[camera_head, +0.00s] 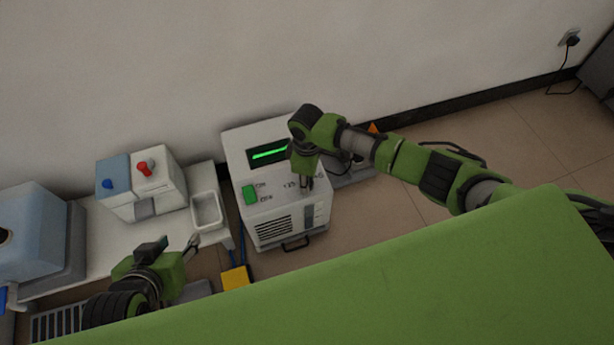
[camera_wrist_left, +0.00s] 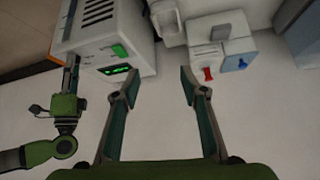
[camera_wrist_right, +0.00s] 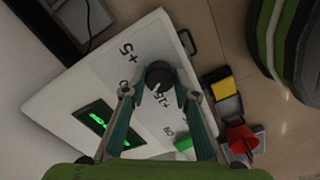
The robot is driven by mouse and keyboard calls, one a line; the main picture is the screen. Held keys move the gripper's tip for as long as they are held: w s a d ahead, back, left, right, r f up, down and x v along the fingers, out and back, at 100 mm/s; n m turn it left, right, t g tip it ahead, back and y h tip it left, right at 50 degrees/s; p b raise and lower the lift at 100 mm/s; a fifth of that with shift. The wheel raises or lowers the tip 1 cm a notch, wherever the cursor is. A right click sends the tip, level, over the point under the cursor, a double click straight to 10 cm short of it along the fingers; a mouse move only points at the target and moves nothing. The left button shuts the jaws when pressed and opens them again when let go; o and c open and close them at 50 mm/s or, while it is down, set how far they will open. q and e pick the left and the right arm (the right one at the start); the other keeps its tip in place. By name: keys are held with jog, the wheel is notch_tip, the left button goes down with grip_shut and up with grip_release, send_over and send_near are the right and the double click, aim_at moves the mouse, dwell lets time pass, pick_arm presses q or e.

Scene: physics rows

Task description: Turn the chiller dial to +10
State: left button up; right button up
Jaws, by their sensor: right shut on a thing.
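The chiller (camera_head: 283,207) is a white box with a green-lit display (camera_head: 268,154), a green switch (camera_head: 249,193) and a front vent. In the right wrist view its dark round dial (camera_wrist_right: 160,74) sits between my right gripper's fingertips (camera_wrist_right: 160,88), which are shut on it. Printed marks including +5 and +15 surround the dial; the fingers partly cover the panel. The dial's exact setting cannot be told. In the head view my right gripper (camera_head: 306,182) reaches down onto the panel and hides the dial. My left gripper (camera_wrist_left: 159,82) is open and empty, away from the chiller.
A white bench (camera_head: 120,245) left of the chiller holds a box with red and blue taps (camera_head: 158,188), a small white tray (camera_head: 207,211) and a blue-grey machine (camera_head: 35,235). A yellow object (camera_head: 236,278) is below the chiller. Floor at right is open.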

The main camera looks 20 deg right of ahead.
jog(key=shift+s+a+r+m+p, duration=0.1)
jog(key=shift+m+p, duration=0.6)
jog(key=shift+p, duration=0.2)
pick_arm(q)
jog(key=shift+s+a+g+y+p, duration=0.5)
jog(key=shift+s+a+g+p, duration=1.2)
jog(key=shift+s, duration=2.8)
pick_arm(e)
jog(key=shift+m+b, duration=0.7)
jog(key=shift+b, duration=0.1)
jog(key=m+p, duration=0.2)
jog(key=shift+m+p, duration=0.3)
jog(key=shift+m, duration=0.1)
pick_arm(q)
notch_tip(320, 180, down, 13)
jog(key=w+d+g, duration=0.1)
jog(key=shift+g, duration=0.4)
jog(key=shift+w, duration=0.1)
pick_arm(e)
jog(key=o, duration=1.1)
